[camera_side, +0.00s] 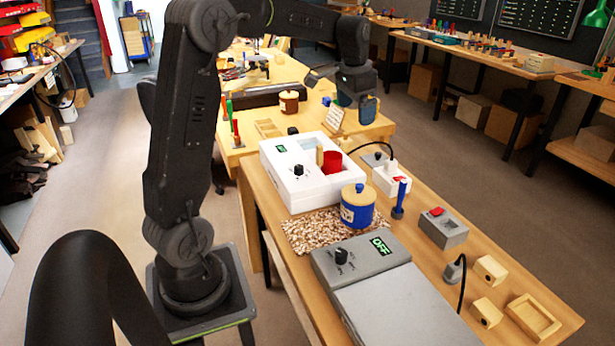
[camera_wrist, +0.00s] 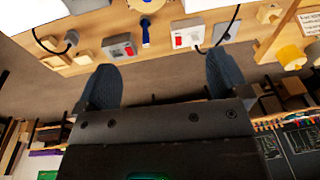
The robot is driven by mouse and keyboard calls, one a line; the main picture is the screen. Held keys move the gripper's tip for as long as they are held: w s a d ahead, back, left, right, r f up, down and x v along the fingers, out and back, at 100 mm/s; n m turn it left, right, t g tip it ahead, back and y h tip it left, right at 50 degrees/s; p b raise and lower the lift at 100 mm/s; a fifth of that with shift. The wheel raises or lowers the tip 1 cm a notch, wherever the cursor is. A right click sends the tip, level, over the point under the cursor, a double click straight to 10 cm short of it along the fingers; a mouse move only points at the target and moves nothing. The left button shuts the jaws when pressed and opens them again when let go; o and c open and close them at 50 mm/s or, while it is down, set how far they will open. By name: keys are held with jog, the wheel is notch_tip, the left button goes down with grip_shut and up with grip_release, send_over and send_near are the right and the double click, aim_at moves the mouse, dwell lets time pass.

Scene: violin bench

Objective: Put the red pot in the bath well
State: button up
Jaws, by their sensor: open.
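My gripper (camera_side: 368,108) is raised behind and to the right of the bath, apart from the pot. In the wrist view my gripper (camera_wrist: 162,85) shows two dark fingers spread wide with nothing between them. The red pot cannot be made out in the wrist view.
A blue pot with a wooden lid (camera_side: 357,205) stands on a speckled mat (camera_side: 305,236) in front of the bath. Grey control box (camera_side: 350,262), red-switch boxes (camera_side: 443,228) and a blue upright tool (camera_side: 399,198) are nearby. A brown pot (camera_side: 289,102) stands on the far bench.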

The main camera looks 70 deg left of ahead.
jog(key=s+d+r+t, duration=0.1)
jog(key=s+d, duration=0.5)
jog(key=d, duration=0.2)
jog(key=s+d+r+t, duration=0.1)
jog(key=s+d+r, duration=0.1)
jog(key=s+d, duration=0.45)
jog(key=s+d+f+t, duration=0.2)
jog(key=s+d+f, duration=0.2)
jog(key=s+d, duration=0.3)
jog(key=shift+s+d+f+h, duration=0.3)
jog(key=shift+s+d+h, duration=0.1)
jog(key=shift+s, duration=0.75)
